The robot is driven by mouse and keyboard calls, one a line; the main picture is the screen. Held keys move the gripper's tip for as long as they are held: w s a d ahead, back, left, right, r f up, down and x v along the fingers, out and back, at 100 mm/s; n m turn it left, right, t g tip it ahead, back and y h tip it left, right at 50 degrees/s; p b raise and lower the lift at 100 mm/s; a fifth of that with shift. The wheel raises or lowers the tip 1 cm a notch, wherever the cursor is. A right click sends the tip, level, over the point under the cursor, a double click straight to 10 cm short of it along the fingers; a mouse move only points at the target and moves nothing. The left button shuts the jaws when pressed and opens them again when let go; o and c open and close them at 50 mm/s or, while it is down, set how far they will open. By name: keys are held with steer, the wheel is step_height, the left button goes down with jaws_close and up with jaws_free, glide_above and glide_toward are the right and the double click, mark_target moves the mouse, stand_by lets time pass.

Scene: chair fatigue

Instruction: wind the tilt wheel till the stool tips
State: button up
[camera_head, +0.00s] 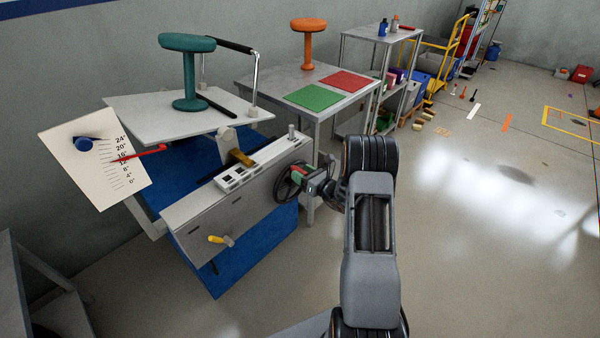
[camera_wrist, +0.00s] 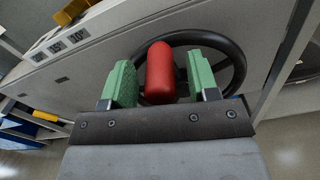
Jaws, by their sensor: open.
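The tilt wheel (camera_wrist: 237,62) is a black ring on the side of the grey machine, with a red knob (camera_wrist: 160,73) standing out from it. My gripper (camera_wrist: 162,85) is open, its green-padded fingers on either side of the red knob, with a gap at the right. In the head view the wheel (camera_head: 283,183) is partly hidden by my gripper (camera_head: 305,172). The teal stool (camera_head: 188,75) stands upright on the grey tilt plate (camera_head: 140,112). A red pointer (camera_head: 145,154) lies across the angle scale (camera_head: 100,160), near the 12 mark as far as I can tell.
A yellow-handled lever (camera_head: 217,240) sits low on the machine's front. Behind stands a table (camera_head: 255,82) with an orange stool (camera_head: 308,40), a green mat (camera_head: 314,96) and a red mat (camera_head: 351,83). The floor at the right is mostly clear.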

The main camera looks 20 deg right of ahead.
steer(key=shift+x, duration=0.75)
steer(key=shift+c, duration=0.4)
jaws_close()
